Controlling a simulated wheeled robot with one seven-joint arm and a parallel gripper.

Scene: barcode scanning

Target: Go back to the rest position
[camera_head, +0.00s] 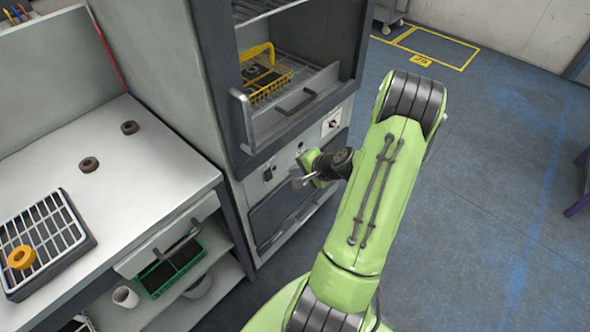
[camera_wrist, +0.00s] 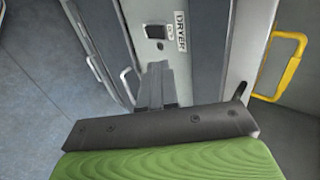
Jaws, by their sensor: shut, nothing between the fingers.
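My gripper (camera_head: 299,180) is at the end of my green arm, in front of the lower part of the grey cabinet, at the middle of the head view. Its fingers are together and hold nothing. In the wrist view the closed fingers (camera_wrist: 158,84) point toward a panel labelled DRYER (camera_wrist: 180,32). I cannot tell the exact gap between the fingertips and the panel.
The dryer cabinet's pulled-out drawer (camera_head: 290,105) and a yellow basket (camera_head: 266,80) are close above my gripper. Blue floor (camera_head: 480,180) at right is clear.

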